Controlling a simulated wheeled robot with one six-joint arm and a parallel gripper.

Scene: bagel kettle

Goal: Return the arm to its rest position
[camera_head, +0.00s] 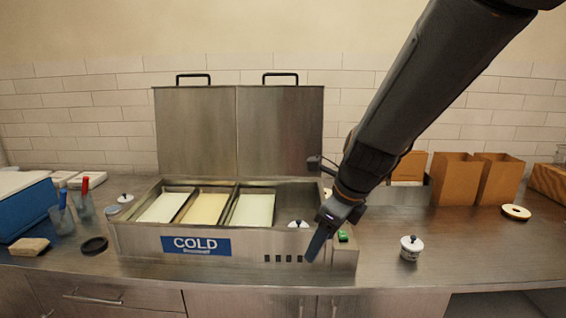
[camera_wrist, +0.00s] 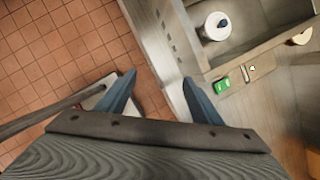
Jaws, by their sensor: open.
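My gripper (camera_head: 322,238) is in front of the right end of the steel cold well (camera_head: 345,262), at the lower end of my dark arm. In the wrist view my gripper (camera_wrist: 158,88) has its two blue fingers spread apart with nothing between them. The fingers point out over the counter edge, with the tiled floor (camera_wrist: 60,50) below on the left. My arm reaches down from the upper right in the head view.
The cold well's two lids (camera_head: 240,130) stand upright behind its pale-filled pans. A white lidded jar (camera_head: 410,248) stands right of my gripper. Brown paper bags (camera_head: 455,180) stand behind. A blue box (camera_head: 28,208) is at far left. The counter between jar and bags is clear.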

